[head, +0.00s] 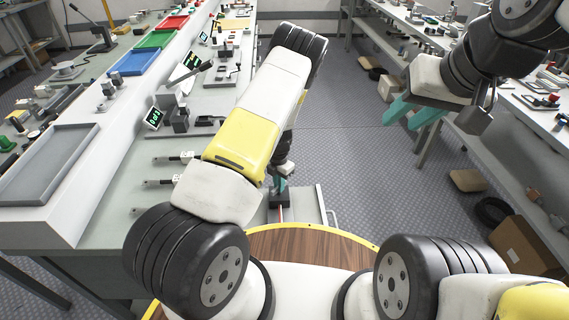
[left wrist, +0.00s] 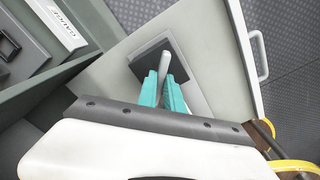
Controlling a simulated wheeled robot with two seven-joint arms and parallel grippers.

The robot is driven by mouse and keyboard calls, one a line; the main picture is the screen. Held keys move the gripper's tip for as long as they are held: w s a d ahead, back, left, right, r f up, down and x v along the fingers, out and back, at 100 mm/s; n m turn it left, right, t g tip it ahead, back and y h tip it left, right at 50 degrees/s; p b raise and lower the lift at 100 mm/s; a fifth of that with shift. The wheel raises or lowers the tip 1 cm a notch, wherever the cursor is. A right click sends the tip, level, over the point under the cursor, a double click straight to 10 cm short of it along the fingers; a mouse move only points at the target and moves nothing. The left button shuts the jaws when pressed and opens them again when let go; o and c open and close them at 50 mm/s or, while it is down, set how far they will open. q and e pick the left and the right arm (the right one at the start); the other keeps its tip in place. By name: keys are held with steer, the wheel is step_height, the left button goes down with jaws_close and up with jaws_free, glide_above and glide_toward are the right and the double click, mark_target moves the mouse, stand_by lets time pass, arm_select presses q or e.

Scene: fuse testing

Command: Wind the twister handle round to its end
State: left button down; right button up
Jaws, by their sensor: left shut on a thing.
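In the left wrist view, the twister handle is a pale grey rod (left wrist: 165,62) standing between the two teal fingers of my left gripper (left wrist: 164,88). The fingers are shut on it. Under it is a dark square block (left wrist: 151,57) on a light panel. In the head view, my left gripper (head: 279,186) points down at this dark block (head: 280,201), and my left arm hides much of the area. The handle itself cannot be made out there. My right gripper (head: 411,112) hangs in the air at the right, its teal fingers apart and empty.
The light panel (left wrist: 213,50) has a grey pull handle (left wrist: 259,55) at its outer edge and juts out beside the left workbench (head: 121,168). The bench holds a grey tray (head: 45,165) and several devices. A shelf with parts stands at the right. The floor between is mostly clear.

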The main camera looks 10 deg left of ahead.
arm_select(q)
steer(key=m, duration=0.4)
steer(key=shift+m, duration=0.3)
steer(key=m, duration=0.3)
steer(key=shift+m, duration=0.4)
steer(key=m, duration=1)
steer(key=shift+a+m, duration=0.1)
steer(key=shift+m, duration=0.3)
steer(key=m, duration=0.3)
steer(key=shift+m, duration=0.3)
steer(key=m, duration=0.3)
steer(key=shift+m, duration=0.3)
steer(key=m, duration=0.3)
steer(key=shift+m, duration=0.4)
steer(key=m, duration=0.6)
steer(key=shift+w, duration=0.1)
steer(key=m, duration=0.6)
steer(key=shift+m, duration=0.3)
steer(key=m, duration=1.2)
steer(key=shift+m, duration=0.4)
